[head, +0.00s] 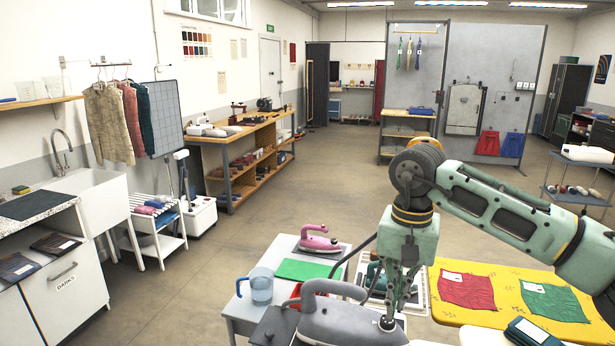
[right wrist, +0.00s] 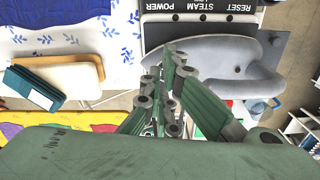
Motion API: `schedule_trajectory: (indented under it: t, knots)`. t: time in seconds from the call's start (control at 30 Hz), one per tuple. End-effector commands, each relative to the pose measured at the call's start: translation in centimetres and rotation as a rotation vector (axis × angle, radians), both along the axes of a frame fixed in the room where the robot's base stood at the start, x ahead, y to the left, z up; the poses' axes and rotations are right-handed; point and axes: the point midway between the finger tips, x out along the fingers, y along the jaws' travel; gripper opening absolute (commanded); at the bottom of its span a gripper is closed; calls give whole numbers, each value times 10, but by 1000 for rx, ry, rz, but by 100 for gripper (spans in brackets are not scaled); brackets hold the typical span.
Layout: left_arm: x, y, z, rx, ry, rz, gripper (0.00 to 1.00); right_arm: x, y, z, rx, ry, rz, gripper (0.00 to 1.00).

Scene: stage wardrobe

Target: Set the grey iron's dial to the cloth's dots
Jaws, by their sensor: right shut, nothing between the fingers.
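The grey iron (head: 335,322) rests at the bottom middle of the head view, and it also shows in the right wrist view (right wrist: 240,52). My right gripper (head: 389,312) points down over the right part of the iron with its fingers shut and empty. A small dark round part (head: 387,324), perhaps the dial, shows right below the fingertips; I cannot tell whether they touch it. Its setting cannot be read. A red cloth (head: 467,292) and a green cloth (head: 553,303) lie on the yellow board, each with a white label too small to read. My left gripper is out of view.
A pink iron (head: 318,242), a green mat (head: 300,270) and a blue jug (head: 261,288) stand behind the grey iron. A teal iron (head: 376,277) is just behind my gripper.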

Motion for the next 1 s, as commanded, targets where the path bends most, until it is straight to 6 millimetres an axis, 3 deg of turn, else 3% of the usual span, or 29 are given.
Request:
schedule_trajectory:
  t: [0.13, 0.37, 0.8, 1.0]
  knots:
    - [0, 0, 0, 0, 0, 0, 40, 5, 2, 1, -6, -5, 111, 0]
    - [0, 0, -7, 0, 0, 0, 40, 7, 2, -9, -8, -6, 148, 0]
    - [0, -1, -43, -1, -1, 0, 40, 6, 1, -61, -8, -5, 144, 0]
    - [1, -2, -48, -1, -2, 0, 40, 6, 1, -71, -9, -4, 144, 0]
